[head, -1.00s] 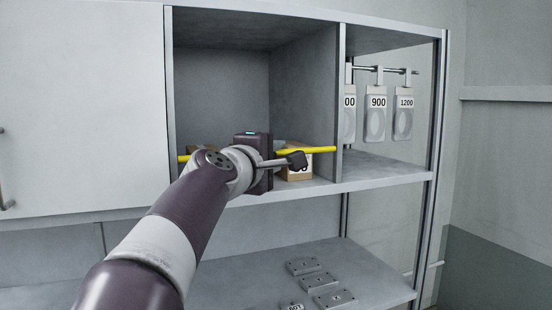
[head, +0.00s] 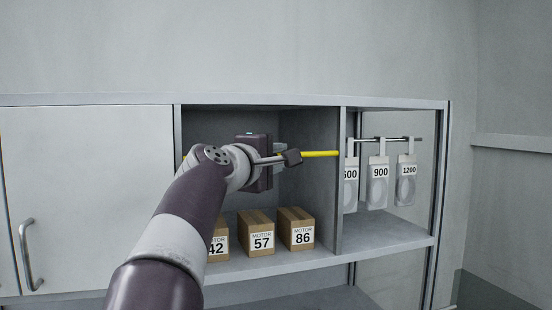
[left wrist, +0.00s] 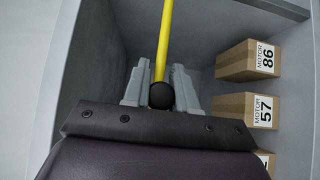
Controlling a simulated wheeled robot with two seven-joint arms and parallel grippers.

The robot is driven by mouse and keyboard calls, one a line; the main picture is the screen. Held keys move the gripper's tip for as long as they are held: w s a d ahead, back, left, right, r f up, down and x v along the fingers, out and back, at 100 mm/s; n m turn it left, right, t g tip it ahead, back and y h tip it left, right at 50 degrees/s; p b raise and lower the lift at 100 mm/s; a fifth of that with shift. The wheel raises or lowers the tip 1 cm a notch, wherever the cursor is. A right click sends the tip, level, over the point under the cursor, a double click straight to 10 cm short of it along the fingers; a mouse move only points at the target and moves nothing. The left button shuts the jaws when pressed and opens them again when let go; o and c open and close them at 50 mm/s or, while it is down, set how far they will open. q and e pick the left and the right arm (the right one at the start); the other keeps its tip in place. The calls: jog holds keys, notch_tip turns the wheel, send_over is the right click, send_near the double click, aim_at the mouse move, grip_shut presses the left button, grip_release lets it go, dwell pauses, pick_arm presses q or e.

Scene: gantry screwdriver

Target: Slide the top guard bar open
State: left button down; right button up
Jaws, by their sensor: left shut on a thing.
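The yellow guard bar (head: 320,153) runs level across the front of the open compartment, in its upper part. It also shows in the left wrist view (left wrist: 165,40), running up from between the fingers. A black round knob (left wrist: 161,95) sits at the bar between the two grey fingers. My left gripper (left wrist: 160,88) is shut on the bar at this knob. In the head view my left arm and gripper body hide the middle of the bar. My right gripper is in neither view.
Motor boxes 42 (head: 218,240), 57 (head: 257,232) and 86 (head: 296,229) stand on the compartment floor below the bar. A closed white door (head: 90,190) is at left. Labelled packs (head: 378,183) hang on a rail at right, beyond a grey partition (head: 318,180).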

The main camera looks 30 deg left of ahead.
pick_arm(q)
jog(key=c, duration=0.9)
grip_release()
jog(key=shift+s, duration=0.1)
jog(key=s+d+b, duration=0.1)
jog(key=s+b, duration=0.5)
jog(key=s, duration=0.6)
jog(key=shift+s, duration=0.3)
